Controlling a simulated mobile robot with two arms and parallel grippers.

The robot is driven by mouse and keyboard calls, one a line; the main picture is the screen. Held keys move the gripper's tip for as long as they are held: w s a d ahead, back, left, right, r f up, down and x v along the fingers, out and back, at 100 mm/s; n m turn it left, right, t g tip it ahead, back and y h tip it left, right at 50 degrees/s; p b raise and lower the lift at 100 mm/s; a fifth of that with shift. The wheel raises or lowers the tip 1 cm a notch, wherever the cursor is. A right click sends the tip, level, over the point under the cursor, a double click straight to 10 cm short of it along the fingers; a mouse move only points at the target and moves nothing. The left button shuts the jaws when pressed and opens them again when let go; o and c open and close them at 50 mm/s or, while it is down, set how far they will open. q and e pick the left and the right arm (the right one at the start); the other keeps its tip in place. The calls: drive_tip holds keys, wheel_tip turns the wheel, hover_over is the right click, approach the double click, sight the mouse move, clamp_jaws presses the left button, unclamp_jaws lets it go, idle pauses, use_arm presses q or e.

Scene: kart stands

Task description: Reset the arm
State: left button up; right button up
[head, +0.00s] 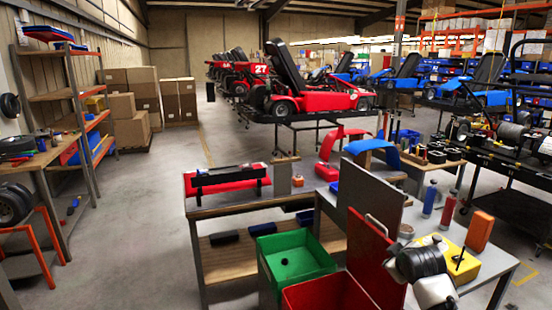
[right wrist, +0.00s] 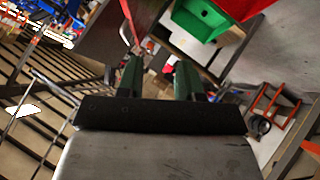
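My right gripper (right wrist: 160,68) shows in the right wrist view, with two dark green fingers standing apart and nothing visible between them. It is open. In the head view, part of my right arm, dark and white, comes up at the lower right, in front of the workbench (head: 500,270); its fingers cannot be made out there. My left arm and left gripper are not in the head view.
A green bin (head: 292,262) and a red bin (head: 330,295) stand at the front, beside an upright dark red panel (head: 372,262). Bottles and a yellow box (head: 455,260) stand on the workbench near my right arm. Clear floor (head: 140,230) lies to the left.

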drive_tip(key=s+a+f+m+g+y, duration=0.15)
drive_tip(key=s+a+f, duration=0.25)
drive_tip(key=s+f, duration=0.45)
drive_tip(key=s+a+f+g, duration=0.2)
drive_tip(key=s+a+f, duration=0.3)
drive_tip(key=s, duration=0.7)
drive_tip(key=s+a+m+g, duration=0.1)
drive_tip(key=s+m+g, duration=0.2)
drive_tip(key=s, duration=1.9)
wheel_tip(320, 180, down, 24)
drive_tip(key=g, duration=0.1)
drive_tip(key=s+d+f+g, duration=0.1)
drive_tip(key=s+d+f, duration=0.1)
drive_tip(key=s+f, duration=1.4)
wheel_tip(320, 180, down, 2)
drive_tip(key=shift+s+d+f+g, duration=0.2)
drive_tip(key=shift+s+d+g, duration=0.05)
drive_tip(key=shift+g, duration=0.1)
